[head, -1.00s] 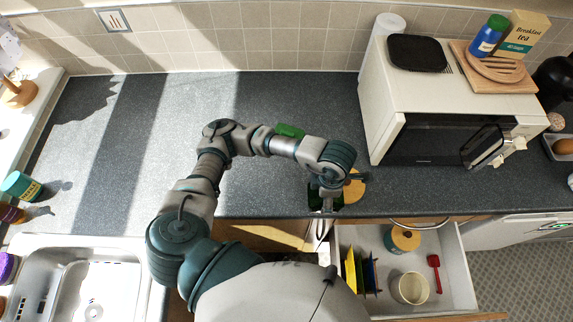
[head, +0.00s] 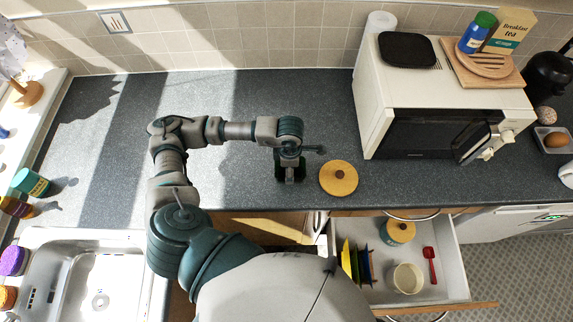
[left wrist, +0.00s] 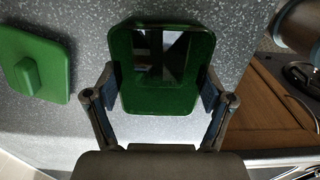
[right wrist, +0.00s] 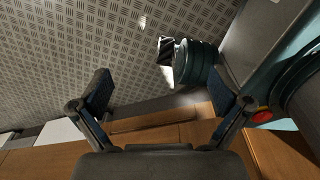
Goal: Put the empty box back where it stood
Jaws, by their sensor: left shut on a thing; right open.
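The green box (left wrist: 160,95) is open at the top in the left wrist view. My left gripper (left wrist: 158,102) is shut on it, with a finger at each side. I cannot tell whether the box touches the counter. Its inside shows dark and light patches and no clear contents. A green lid with a knob (left wrist: 38,62) lies on the counter to the left of the box. In the head view my left gripper (head: 290,176) is over the counter near its front edge, and my arm mostly hides the box. My right gripper (right wrist: 158,95) is open and empty above the floor.
A round yellow lid (head: 338,178) lies on the counter just right of my left gripper. An open drawer (head: 450,260) below holds a pot, a cup and a red scoop. The microwave (head: 445,85) stands at right, the sink (head: 90,275) at left. The counter's left part is mostly clear.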

